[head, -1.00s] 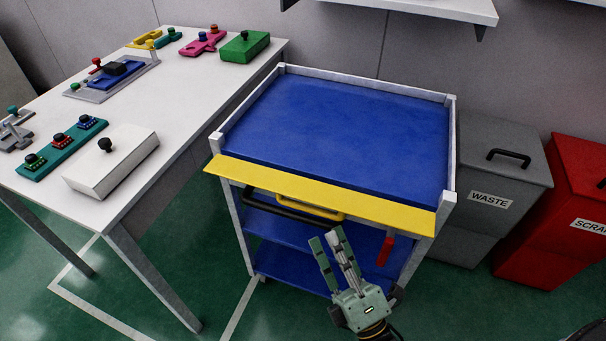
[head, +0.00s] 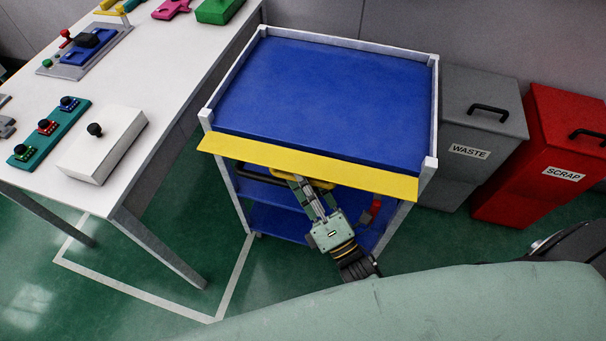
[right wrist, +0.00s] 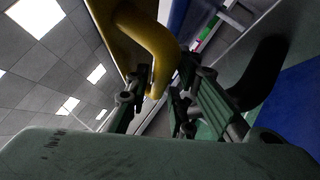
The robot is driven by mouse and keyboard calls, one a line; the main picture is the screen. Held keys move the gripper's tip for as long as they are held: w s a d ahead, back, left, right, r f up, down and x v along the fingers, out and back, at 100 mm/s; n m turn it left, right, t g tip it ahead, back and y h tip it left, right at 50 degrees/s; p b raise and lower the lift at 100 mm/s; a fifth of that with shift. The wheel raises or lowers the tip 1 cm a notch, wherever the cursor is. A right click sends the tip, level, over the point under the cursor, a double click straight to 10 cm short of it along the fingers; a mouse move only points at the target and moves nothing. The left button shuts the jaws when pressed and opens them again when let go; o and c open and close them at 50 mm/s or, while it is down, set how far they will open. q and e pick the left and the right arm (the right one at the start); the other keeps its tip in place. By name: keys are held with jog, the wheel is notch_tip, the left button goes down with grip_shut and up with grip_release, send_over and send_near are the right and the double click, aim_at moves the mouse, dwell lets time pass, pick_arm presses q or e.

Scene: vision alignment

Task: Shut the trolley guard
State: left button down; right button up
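The trolley (head: 434,110) has a blue top with a pale frame. Its guard is a long yellow panel (head: 230,150) along the front edge, sloping outward rather than standing upright. A yellow handle (head: 284,175) is under the guard; it shows large in the right wrist view (right wrist: 158,48). My right gripper (head: 308,184) is just below the guard, at this handle. Its fingers (right wrist: 164,75) are parted, with the handle's bend between them; the guard hides part of the fingertips. A red piece (head: 371,211) hangs at the trolley's front right. My left gripper is not in view.
A white table (head: 90,195) with several fixtures stands left of the trolley. A grey waste bin (head: 480,120) and a red scrap bin (head: 560,150) stand at the right. A dark bar (head: 250,175) is beside the yellow handle. Green floor is open in front.

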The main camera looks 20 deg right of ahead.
jog(key=shift+w+a+r, duration=0.1)
jog(key=shift+w+r, duration=0.05)
jog(key=shift+w, duration=0.15)
grip_shut()
jog(key=shift+r, duration=0.1)
